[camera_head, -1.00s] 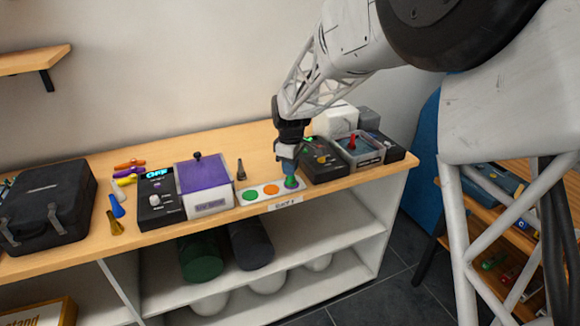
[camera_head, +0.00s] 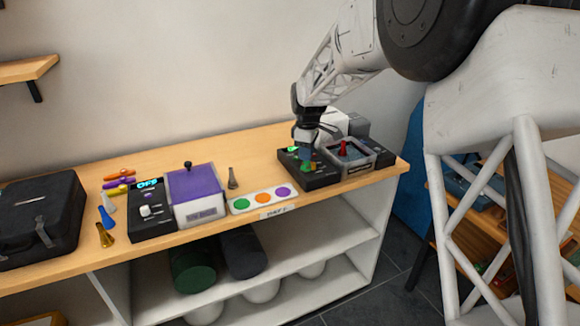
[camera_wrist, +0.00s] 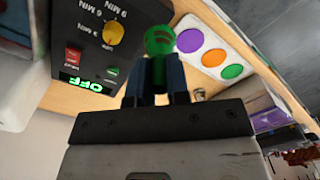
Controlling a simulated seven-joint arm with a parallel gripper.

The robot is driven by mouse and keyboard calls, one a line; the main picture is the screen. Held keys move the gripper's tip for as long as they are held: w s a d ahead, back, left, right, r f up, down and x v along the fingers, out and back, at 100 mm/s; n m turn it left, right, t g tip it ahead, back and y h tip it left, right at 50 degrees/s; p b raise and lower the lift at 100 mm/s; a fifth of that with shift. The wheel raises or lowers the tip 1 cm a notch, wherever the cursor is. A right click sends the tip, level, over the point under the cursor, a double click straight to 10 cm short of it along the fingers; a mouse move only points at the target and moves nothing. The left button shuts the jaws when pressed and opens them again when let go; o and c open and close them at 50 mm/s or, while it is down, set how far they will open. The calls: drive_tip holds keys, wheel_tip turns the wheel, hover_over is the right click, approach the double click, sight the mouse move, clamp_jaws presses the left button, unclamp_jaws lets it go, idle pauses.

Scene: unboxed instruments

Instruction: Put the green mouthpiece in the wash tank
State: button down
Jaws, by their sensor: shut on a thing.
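My gripper (camera_head: 307,152) is shut on the green mouthpiece (camera_head: 307,166) and holds it upright, seen in front of the black control panel (camera_head: 322,182). In the wrist view, the green mouthpiece (camera_wrist: 160,40) is between my gripper's fingers (camera_wrist: 156,82), beside the panel's yellow knob (camera_wrist: 113,32). A grey open-topped tank (camera_head: 361,167), likely the wash tank, stands just right of the panel. A red mouthpiece-like piece (camera_head: 343,148) shows at it. How high the green mouthpiece is above the panel is hard to tell.
A strip with green, orange and purple circles (camera_head: 274,205) lies at the counter's front edge. Left of it stand a purple-lidded box (camera_head: 196,190) and a black unit (camera_head: 152,222). A small dark mouthpiece (camera_head: 233,178) stands behind the strip. A white box is behind my gripper.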

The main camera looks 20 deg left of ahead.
drive_tip(key=w+d+r, duration=0.2)
drive_tip(key=w+d, duration=0.4)
drive_tip(key=w, duration=0.2)
drive_tip(key=w+d+r, duration=0.3)
drive_tip(key=w+d, duration=0.4)
drive_tip(key=w, duration=0.1)
drive_tip(key=shift+w+d+r, duration=0.15)
drive_tip(key=shift+w+r, duration=0.1)
drive_tip(key=shift+f, duration=0.2)
drive_tip(key=shift+f, duration=5.35)
drive_tip(key=shift+f, duration=0.5)
drive_tip(key=c, duration=1)
unclamp_jaws()
drive_tip(key=shift+r, duration=3.95)
